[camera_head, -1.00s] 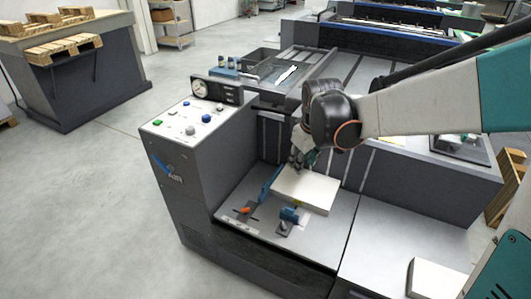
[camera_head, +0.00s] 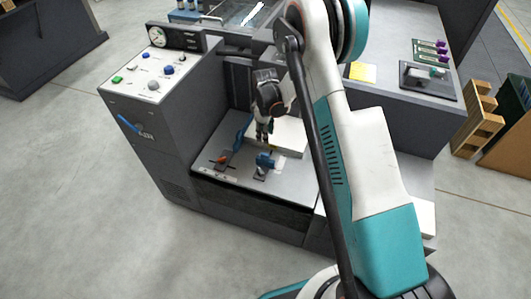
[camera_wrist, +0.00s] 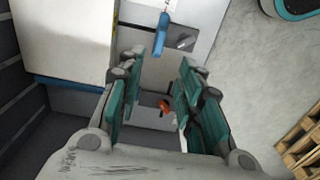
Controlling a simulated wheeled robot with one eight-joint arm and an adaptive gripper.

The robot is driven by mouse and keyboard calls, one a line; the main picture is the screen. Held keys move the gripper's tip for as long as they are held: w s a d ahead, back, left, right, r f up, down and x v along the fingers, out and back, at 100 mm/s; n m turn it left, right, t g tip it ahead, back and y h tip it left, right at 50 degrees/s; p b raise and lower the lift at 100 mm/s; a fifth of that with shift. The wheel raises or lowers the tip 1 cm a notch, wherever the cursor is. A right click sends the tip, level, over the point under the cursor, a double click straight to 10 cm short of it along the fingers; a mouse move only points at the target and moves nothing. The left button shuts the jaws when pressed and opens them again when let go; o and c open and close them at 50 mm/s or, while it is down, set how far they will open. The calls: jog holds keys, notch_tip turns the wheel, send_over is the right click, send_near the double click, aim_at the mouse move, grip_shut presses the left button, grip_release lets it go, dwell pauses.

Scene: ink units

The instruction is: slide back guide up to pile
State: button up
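The pile (camera_head: 288,138) is a white block of sheets on the grey feed table; it fills the upper left of the wrist view (camera_wrist: 65,35). A long blue guide plate (camera_head: 242,131) runs along its left side; its blue strip borders the pile in the wrist view (camera_wrist: 70,84). An orange knob (camera_head: 222,159) sits near that plate. A small blue block guide (camera_head: 265,160) stands at the pile's front. I cannot tell which is the back guide. My gripper (camera_head: 262,142) is above the table beside the pile. Its fingers (camera_wrist: 171,58) are apart and empty, with the orange knob (camera_wrist: 166,105) seen between them.
The control cabinet (camera_head: 150,90) with buttons and a gauge rises left of the feed table. Wooden pallets (camera_head: 475,120) stand at far right. Open floor lies in front and left.

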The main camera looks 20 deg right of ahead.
aim_at(265, 154)
notch_tip(265, 154, down, 14)
jog(key=b, duration=0.5)
jog(key=shift+c, duration=0.3)
grip_shut()
